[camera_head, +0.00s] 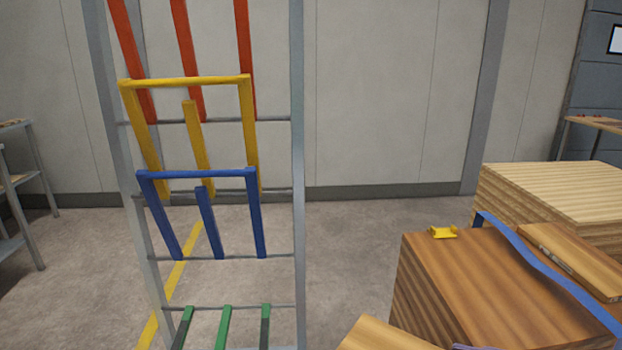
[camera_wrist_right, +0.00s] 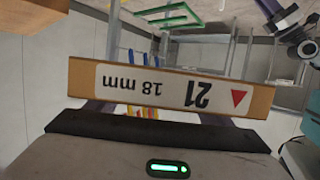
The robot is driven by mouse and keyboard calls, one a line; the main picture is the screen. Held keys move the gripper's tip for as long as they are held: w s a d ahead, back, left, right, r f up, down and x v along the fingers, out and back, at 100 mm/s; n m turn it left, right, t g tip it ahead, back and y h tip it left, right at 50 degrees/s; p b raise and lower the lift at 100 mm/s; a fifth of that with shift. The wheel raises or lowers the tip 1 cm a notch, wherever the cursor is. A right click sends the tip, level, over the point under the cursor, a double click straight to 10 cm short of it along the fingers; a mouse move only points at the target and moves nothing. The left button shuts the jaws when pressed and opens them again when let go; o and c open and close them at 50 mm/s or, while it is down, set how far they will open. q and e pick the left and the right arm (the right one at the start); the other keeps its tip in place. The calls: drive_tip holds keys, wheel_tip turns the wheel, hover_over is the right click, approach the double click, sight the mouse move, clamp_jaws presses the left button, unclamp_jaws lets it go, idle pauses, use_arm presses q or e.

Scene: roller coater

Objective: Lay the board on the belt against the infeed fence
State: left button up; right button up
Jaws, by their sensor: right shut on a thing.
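A wooden board (camera_wrist_right: 90,80) fills the middle of the right wrist view, with its narrow edge toward the camera. Its white label reads "21" and "18 mm" upside down, beside a red triangle. My right gripper (camera_wrist_right: 158,112) is shut on this board; its purple finger parts show just below and behind it. The board is clear of the floor. Grey and purple parts at the upper right of the right wrist view look like my left arm; its jaws cannot be made out. No gripper shows clearly in the head view. No belt or infeed fence can be identified.
A rack (camera_head: 298,200) with red, yellow, blue and green arms stands at left centre. Wooden stacks (camera_head: 480,300) fill the right; one carries a yellow block (camera_head: 443,232), a loose board (camera_head: 572,262) and a blue strip (camera_head: 545,265). Floor between rack and stacks is clear.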

sight(496, 289)
idle(0.9)
drive_tip(key=w+d+m+t+h, duration=0.1)
drive_tip(key=w+d, duration=0.2)
drive_tip(key=w, duration=0.1)
drive_tip(key=w+d+m+t+h, duration=0.1)
drive_tip(key=w+d+m, duration=0.1)
drive_tip(key=w, duration=0.3)
drive_tip(key=w+d+m+t+h, duration=0.1)
drive_tip(key=w+d+t+h, duration=0.1)
drive_tip(key=w+d, duration=0.2)
drive_tip(key=shift+w+d+m, duration=0.1)
drive_tip(key=shift+w+m, duration=0.2)
drive_tip(key=shift+w, duration=0.1)
drive_tip(key=w+d+r+m+t+h, duration=0.1)
drive_tip(key=w+d+r+m+h, duration=0.1)
drive_tip(key=w+d, duration=0.3)
drive_tip(key=w+d+r+m+t+h, duration=0.1)
drive_tip(key=w+d+r+m+h, duration=0.2)
drive_tip(key=w+d, duration=0.3)
drive_tip(key=shift+w+h, duration=0.4)
drive_tip(key=shift+h, duration=0.5)
drive_tip(key=shift+r, duration=0.1)
wheel_tip(496, 289, down, 10)
drive_tip(key=shift+r, duration=0.2)
drive_tip(key=shift+f, duration=0.1)
drive_tip(key=o, duration=1.4)
drive_tip(key=shift+f, duration=0.15)
drive_tip(key=shift+o, duration=0.2)
drive_tip(key=shift+b, duration=0.3)
